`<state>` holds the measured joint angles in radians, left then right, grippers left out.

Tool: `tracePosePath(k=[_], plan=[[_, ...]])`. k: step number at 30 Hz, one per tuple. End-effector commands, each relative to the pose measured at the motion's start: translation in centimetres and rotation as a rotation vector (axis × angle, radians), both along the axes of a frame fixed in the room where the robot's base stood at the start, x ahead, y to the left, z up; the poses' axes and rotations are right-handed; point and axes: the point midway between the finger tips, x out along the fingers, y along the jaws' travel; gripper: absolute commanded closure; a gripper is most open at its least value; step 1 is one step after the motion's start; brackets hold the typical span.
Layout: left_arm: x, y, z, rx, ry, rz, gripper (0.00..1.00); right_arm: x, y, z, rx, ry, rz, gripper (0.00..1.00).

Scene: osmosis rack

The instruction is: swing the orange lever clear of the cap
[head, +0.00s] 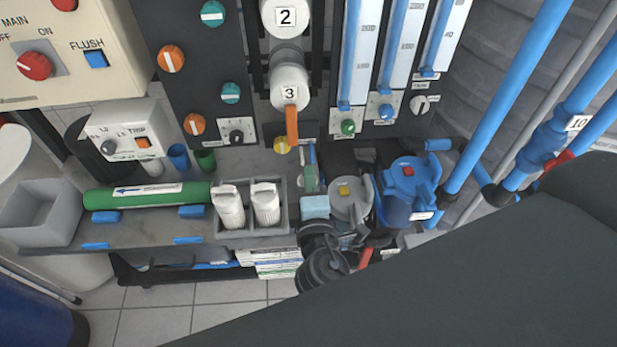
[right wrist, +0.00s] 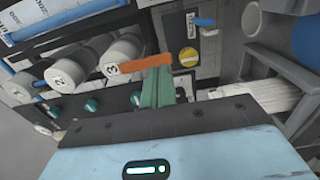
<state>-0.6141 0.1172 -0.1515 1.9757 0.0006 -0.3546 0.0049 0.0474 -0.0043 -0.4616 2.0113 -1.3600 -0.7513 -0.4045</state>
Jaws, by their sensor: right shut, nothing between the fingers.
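The orange lever (head: 291,126) hangs down from the front of the white cap marked 3 (head: 289,78). In the right wrist view the lever (right wrist: 145,63) reaches sideways from the rim of the cap (right wrist: 124,50). My right gripper (head: 311,172) is below and slightly right of the lever's lower end in the head view. Its green fingers (right wrist: 158,88) are shut and empty. In the right wrist view their tips are right at the lever's edge; I cannot tell whether they touch it. My left gripper is not in view.
A yellow knob (head: 282,145) sits close to the lever's lower end. Blue flow tubes (head: 362,50) stand to the right of the cap. A grey holder with white bottles (head: 265,204) and a green cylinder (head: 145,195) lie on the bench to the left.

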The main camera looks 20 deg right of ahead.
Motion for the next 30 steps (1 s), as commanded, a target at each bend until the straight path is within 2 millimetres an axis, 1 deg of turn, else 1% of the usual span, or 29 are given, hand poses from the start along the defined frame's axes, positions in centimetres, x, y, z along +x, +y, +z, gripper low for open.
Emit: tracePosePath(k=[5,11,30], plan=[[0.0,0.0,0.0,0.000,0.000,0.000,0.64,0.1,0.0,0.1,0.000,-0.001,-0.001,1.00],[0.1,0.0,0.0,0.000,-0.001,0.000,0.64,0.6,-0.2,0.1,-0.001,-0.002,0.000,1.00],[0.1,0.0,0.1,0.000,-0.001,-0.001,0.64,3.8,-1.1,0.0,0.000,0.000,0.001,1.00]])
